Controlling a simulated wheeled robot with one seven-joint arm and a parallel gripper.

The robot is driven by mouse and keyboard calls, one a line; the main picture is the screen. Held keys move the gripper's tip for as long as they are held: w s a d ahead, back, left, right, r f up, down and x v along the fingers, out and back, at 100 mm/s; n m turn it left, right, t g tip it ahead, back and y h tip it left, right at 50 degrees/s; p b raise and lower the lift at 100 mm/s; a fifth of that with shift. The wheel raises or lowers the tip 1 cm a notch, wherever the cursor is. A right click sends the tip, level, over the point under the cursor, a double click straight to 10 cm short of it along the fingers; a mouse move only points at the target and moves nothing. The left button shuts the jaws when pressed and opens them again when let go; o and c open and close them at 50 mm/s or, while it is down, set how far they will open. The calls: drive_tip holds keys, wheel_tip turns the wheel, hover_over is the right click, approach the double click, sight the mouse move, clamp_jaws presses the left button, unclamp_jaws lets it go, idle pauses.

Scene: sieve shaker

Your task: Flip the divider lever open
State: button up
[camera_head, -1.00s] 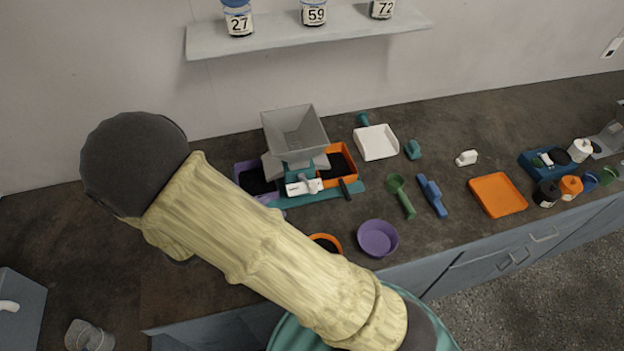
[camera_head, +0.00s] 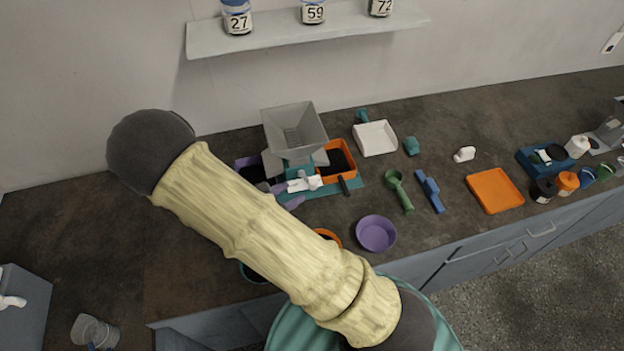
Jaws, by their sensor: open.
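The divider is a grey square hopper (camera_head: 295,130) on a teal stand at the back of the counter. A white lever-like part (camera_head: 304,183) is at its front, low down. A purple tray (camera_head: 245,163) is on the left under the hopper and an orange tray (camera_head: 350,160) with dark material is on the right. Contact cannot be told.
A purple bowl (camera_head: 376,233), green scoop (camera_head: 400,191), blue tool (camera_head: 430,191), white tray (camera_head: 375,138) and orange tray (camera_head: 495,190) lie to the right. A shelf (camera_head: 310,36) with numbered jars is above. My arm hides much of the left counter.

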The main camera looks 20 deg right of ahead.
sight(310, 184)
drive_tip(key=p+x, duration=0.2)
drive_tip(key=x, duration=0.7)
drive_tip(key=shift+w+d+f, duration=0.1)
drive_tip(key=shift+w+d, duration=0.05)
drive_tip(key=shift+d, duration=0.15)
clamp_jaws()
